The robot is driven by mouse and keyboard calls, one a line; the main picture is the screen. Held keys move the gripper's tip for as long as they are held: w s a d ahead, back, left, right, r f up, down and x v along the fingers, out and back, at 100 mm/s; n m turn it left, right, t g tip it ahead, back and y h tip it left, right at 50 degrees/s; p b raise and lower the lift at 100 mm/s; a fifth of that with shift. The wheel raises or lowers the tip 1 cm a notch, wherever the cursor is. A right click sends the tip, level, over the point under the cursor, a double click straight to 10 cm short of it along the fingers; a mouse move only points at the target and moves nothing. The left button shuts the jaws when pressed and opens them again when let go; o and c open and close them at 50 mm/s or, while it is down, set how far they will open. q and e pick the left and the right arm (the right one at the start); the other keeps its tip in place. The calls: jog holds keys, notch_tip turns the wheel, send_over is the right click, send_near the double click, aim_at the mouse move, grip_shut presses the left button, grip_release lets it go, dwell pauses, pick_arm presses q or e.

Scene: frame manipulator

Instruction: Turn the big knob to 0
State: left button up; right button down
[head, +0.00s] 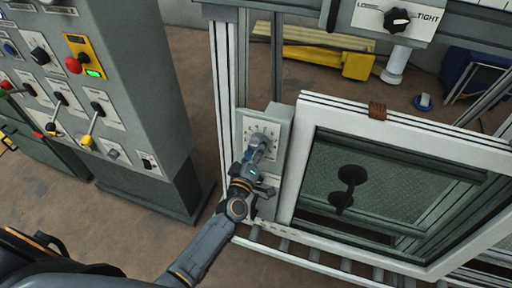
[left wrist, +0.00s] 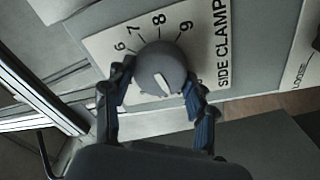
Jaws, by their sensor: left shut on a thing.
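The big knob (left wrist: 160,62) is a round grey knob with a white pointer mark, on a white dial plate (left wrist: 105,42) lettered SIDE CLAMP. The digits 6, 7, 8 and 9 show around its far side; the rest of the scale is hidden. The pointer's exact reading cannot be told. My left gripper (left wrist: 158,84) is shut on the knob, one finger on each side of it. In the head view my left gripper (head: 260,152) reaches the dial plate (head: 249,127) on the grey box and covers most of the knob. My right gripper is not in view.
A white-framed window (head: 290,160) with a black handle (head: 350,175) stands right of the box. A grey control cabinet (head: 150,95) with levers and buttons stands at left. A smaller black knob (head: 397,19) marked TIGHT is above. Rollers (head: 315,255) run below the frame.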

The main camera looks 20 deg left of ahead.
pick_arm(q)
jog(key=shift+n+g+y, duration=0.3)
jog(key=shift+n+y, duration=0.1)
jog(key=shift+n, duration=3.5)
jog(key=shift+f, duration=0.1)
jog(key=o, duration=1.2)
jog(key=s, duration=0.8)
jog(key=s+d, duration=0.1)
jog(key=s, duration=0.3)
jog(key=shift+r, duration=0.35)
